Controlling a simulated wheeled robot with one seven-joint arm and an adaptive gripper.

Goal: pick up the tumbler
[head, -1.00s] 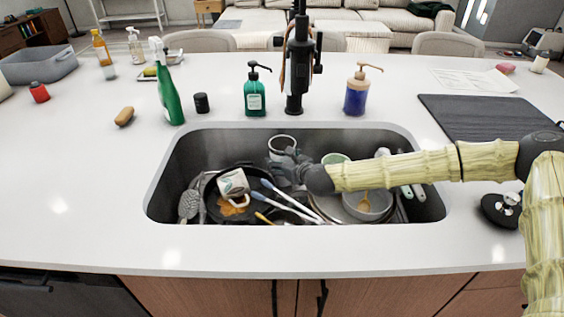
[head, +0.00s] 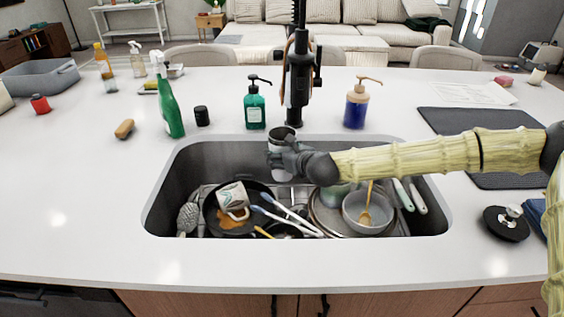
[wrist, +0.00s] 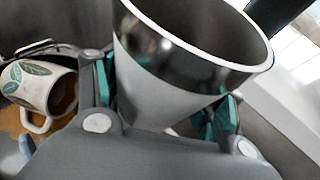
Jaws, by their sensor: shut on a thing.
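The tumbler (head: 281,141) is a light cup with a dark metallic rim and an open top. In the head view it is at the back of the sink, roughly upright and raised near the rim, partly hidden by my gripper. My gripper (head: 283,158) is shut on it from the right. In the wrist view the tumbler (wrist: 185,75) stands between the two teal-padded fingers of my gripper (wrist: 165,105), its mouth facing up and slightly tilted in the picture. Its base is hidden behind the gripper body.
The sink (head: 165,205) holds a pan (head: 212,215) with a leaf-patterned mug (head: 232,195), brushes, and a grey bowl (head: 352,212) with a spoon. The black faucet (head: 297,85) stands just behind the tumbler. Bottles line the back counter. The left counter (head: 75,185) is mostly clear.

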